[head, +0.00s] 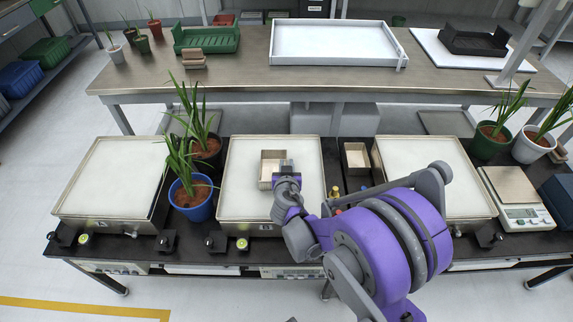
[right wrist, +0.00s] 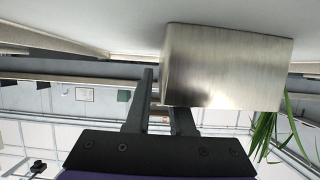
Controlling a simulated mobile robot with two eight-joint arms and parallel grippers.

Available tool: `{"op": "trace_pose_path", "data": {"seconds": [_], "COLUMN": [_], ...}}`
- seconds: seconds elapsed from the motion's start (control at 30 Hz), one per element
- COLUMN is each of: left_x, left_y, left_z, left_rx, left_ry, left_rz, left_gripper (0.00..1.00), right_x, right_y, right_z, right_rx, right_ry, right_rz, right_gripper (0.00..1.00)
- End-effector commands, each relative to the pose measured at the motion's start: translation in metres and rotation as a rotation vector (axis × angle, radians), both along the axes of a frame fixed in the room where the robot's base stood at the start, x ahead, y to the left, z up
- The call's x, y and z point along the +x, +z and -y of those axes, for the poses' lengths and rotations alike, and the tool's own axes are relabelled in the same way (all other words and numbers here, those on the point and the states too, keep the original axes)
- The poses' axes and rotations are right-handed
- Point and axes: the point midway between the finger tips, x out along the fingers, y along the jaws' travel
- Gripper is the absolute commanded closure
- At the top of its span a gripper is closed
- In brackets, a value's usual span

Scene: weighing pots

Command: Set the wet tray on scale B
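A small open metal tray (head: 268,161) stands upright on the white top of scale B (head: 239,195), the middle scale. It fits the wet tray, but I cannot see whether it is wet. My right gripper (head: 286,164) is at the tray's right side, over the scale. In the right wrist view, which is upside down, the tray (right wrist: 225,65) is close up. One finger is outside its wall and the other goes behind it, inside the rim, with a gap between the fingers (right wrist: 163,100). My left gripper is not in view.
Another small tray (head: 356,156) stands on the bench between scale B and the right scale (head: 459,213). Potted plants (head: 191,196) stand between the left scale (head: 112,181) and scale B. A small digital balance (head: 524,216) is far right. A back table (head: 235,79) holds several items.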

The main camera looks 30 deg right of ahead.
Motion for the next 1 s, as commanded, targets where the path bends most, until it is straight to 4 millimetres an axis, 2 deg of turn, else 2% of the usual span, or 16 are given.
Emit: {"op": "trace_pose_path", "data": {"seconds": [0.43, 0.57, 0.9, 1.0], "left_x": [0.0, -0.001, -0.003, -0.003], "left_y": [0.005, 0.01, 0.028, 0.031], "left_z": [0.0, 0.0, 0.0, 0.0], "left_rx": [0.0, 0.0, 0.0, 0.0], "left_ry": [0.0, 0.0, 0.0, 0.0], "left_rz": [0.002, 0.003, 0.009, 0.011], "left_gripper": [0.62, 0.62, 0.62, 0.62], "right_x": [-0.003, -0.019, -0.075, -0.085], "right_y": [0.007, 0.015, 0.042, 0.047], "right_z": [-0.002, -0.012, -0.046, -0.053], "right_rx": [0.0, -0.001, 0.001, -0.001], "right_ry": [0.001, 0.004, 0.003, 0.003], "right_rz": [0.0, 0.001, 0.001, -0.001], "right_gripper": [0.67, 0.67, 0.67, 0.67]}}
